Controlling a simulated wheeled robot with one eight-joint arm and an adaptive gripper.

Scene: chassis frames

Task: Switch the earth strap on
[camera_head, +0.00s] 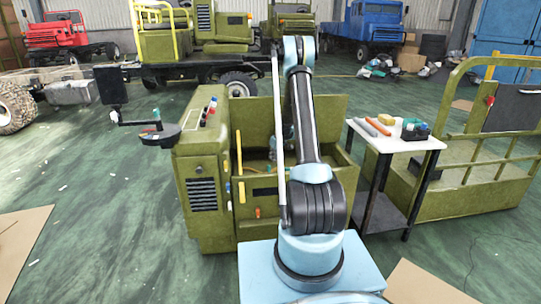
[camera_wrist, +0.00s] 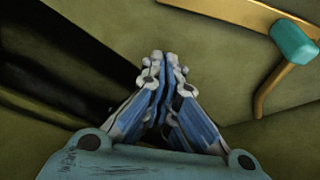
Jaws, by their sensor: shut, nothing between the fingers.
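In the wrist view, my gripper (camera_wrist: 163,60) is shut and empty, its fingertips together over olive-green metal. An orange-brown bar (camera_wrist: 228,12) runs across the upper right, with a teal block (camera_wrist: 294,42) on it and a bent end pointing down. It is apart from the fingertips, to their right. I cannot tell for sure whether this is the earth strap's switch. In the head view, my arm reaches over the green chassis unit (camera_head: 205,170) and hides much of its open bay. My gripper cannot be made out clearly there.
A yellow upright bar (camera_head: 239,152) and a small orange knob (camera_head: 257,212) are on the unit's front. A white-topped table (camera_head: 362,131) with tools stands to the right, beside a green railed frame (camera_head: 490,205). A dark gap (camera_wrist: 50,95) lies left of my fingers. Open floor (camera_head: 110,215) is on the left.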

